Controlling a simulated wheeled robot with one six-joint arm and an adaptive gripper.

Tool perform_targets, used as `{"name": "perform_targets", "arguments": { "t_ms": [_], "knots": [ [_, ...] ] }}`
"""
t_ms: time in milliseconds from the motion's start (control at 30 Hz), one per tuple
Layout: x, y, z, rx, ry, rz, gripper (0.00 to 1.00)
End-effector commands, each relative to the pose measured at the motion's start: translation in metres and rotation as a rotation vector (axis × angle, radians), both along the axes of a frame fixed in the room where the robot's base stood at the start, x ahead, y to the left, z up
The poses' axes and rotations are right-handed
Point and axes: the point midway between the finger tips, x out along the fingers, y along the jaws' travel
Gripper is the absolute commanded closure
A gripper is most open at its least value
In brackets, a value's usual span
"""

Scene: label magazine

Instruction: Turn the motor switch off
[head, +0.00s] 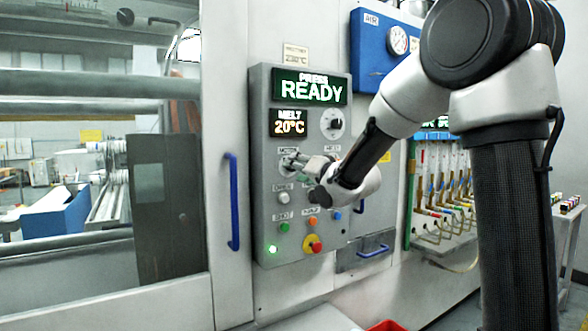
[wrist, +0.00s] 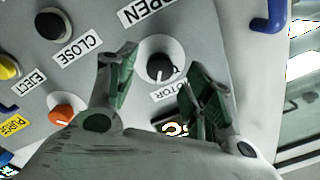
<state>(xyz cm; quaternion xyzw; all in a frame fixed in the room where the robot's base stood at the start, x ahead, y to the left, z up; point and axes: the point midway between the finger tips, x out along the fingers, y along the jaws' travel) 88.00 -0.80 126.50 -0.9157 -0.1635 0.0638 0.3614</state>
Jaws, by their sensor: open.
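The motor switch is a round dark knob (wrist: 159,66) on a pale disc, above a partly covered label ending in "OTOR" in the upside-down wrist view. A short white mark on the knob points down in that view. In the head view the switch (head: 289,157) is at the left of the grey control panel (head: 262,215), partly covered. My gripper (wrist: 162,72) is open, with one finger on each side of the knob in the wrist view. In the head view my gripper (head: 298,168) is at the panel face. I cannot tell whether the fingers touch the knob.
Other controls lie close by: a dark knob (wrist: 54,24) near the CLOSE label, an orange knob (wrist: 66,109) and a red stop button (head: 314,244). The panel displays (head: 310,88) read PRESS READY and MELT 20°C. A blue handle (head: 233,202) stands left of the panel.

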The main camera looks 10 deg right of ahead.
Motion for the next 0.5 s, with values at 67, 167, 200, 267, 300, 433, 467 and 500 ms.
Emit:
{"name": "perform_targets", "arguments": {
  "t_ms": [67, 167, 200, 267, 300, 433, 467, 500],
  "knots": [
    [0.011, 0.004, -0.001, 0.000, 0.001, 0.000, 0.49],
    [0.020, 0.007, 0.000, 0.000, 0.001, -0.001, 0.49],
    [0.023, 0.008, 0.000, 0.000, 0.001, -0.001, 0.49],
    [0.025, 0.008, -0.001, -0.001, 0.001, -0.001, 0.49],
    [0.025, 0.009, -0.001, -0.001, 0.001, -0.001, 0.49],
    [0.025, 0.009, 0.000, -0.001, 0.001, -0.001, 0.49],
    [0.025, 0.009, 0.000, -0.001, 0.001, -0.001, 0.49],
    [0.025, 0.009, 0.000, -0.001, 0.001, -0.001, 0.49]
  ]
}}
